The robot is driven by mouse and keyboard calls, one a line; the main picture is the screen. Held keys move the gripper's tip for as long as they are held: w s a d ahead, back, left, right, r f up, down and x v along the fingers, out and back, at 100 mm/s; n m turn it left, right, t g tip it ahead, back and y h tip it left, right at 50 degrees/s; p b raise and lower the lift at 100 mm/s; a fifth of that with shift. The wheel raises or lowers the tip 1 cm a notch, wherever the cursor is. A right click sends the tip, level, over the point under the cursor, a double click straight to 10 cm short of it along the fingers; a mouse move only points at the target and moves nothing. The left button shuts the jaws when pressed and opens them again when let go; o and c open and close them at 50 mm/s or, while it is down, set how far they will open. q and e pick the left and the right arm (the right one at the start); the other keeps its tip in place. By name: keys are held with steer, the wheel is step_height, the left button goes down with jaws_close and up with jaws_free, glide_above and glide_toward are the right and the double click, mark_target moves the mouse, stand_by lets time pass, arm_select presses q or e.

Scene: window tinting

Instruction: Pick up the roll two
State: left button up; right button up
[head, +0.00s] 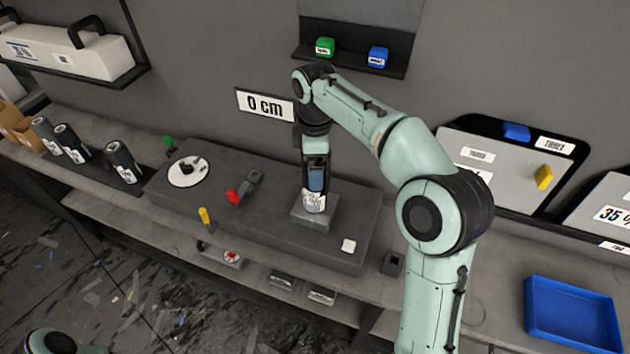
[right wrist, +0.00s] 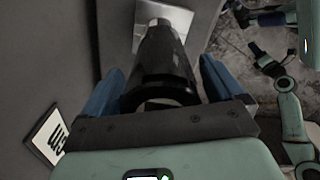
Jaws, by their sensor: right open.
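A dark roll (right wrist: 163,62) stands upright between the blue fingers of my right gripper (right wrist: 160,85) in the right wrist view. The fingers are open, one on each side of the roll, with gaps visible. In the head view my right gripper (head: 316,180) points down over a grey block on the dark bench unit, and the roll's white label (head: 313,203) shows below it. Three more dark rolls with white labels (head: 122,160) stand at the left; I cannot read their numbers. Parts of my left arm show small at the right of the right wrist view; its jaws are unclear.
A blue tray (head: 570,315) is at the right. A "0 cm" sign (head: 265,106) is on the wall behind my gripper.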

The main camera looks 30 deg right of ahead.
steer(key=shift+s+f, duration=0.2)
steer(key=shift+f, duration=0.25)
steer(key=shift+w, duration=0.1)
steer(key=shift+c, duration=0.2)
steer(key=shift+w, duration=0.1)
steer(key=c, duration=1.5)
steer(key=shift+r, duration=0.1)
jaws_close()
steer(key=shift+r, duration=0.1)
